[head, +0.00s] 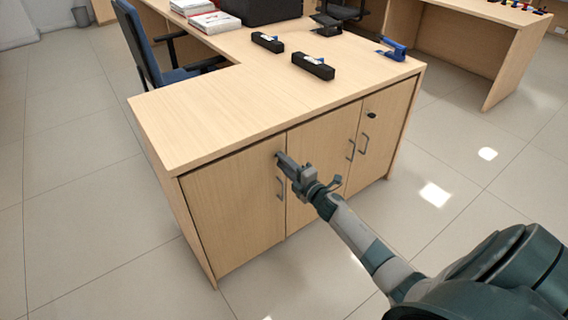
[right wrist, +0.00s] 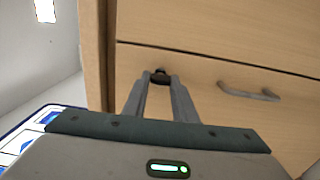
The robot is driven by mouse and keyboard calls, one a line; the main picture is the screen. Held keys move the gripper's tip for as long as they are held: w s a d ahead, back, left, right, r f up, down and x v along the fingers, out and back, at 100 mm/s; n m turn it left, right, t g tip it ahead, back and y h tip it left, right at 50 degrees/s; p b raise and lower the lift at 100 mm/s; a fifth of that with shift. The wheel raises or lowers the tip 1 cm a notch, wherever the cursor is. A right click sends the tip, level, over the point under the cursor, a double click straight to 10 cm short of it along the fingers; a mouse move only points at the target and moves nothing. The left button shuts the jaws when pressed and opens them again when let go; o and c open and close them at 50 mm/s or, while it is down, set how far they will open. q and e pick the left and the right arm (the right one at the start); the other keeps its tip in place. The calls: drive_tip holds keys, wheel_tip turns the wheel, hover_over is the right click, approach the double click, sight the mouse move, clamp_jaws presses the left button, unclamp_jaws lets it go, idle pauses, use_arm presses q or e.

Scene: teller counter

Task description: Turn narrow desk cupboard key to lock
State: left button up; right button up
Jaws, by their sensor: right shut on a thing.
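The desk (head: 200,105) has a front with several light wood doors. My right gripper (head: 280,157) is at the upper right of the left door (head: 228,205), just above its handle (head: 280,188). In the right wrist view, the fingertips (right wrist: 161,80) are closed on a small black key (right wrist: 160,75) at the door face. The gripper hides most of the key, and its turn angle cannot be told. Another dark key (head: 371,115) shows on the right door. The left door looks closed. My left gripper is not in view.
The handles of the other two doors (head: 357,146) stand out to the right of my arm. Black-based stampers (head: 313,66), a blue stapler (head: 392,49) and papers (head: 215,22) lie on the desktop. A blue chair (head: 150,50) stands behind. The floor in front is clear.

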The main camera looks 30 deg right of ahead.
drive_tip(key=o, duration=1)
drive_tip(key=shift+o, duration=0.2)
drive_tip(key=shift+s, duration=0.15)
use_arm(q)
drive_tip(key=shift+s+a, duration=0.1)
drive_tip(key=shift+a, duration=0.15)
use_arm(e)
drive_tip(key=s, duration=1.7)
drive_tip(key=shift+d, duration=0.25)
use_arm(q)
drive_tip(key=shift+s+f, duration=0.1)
use_arm(e)
drive_tip(key=shift+f, duration=0.15)
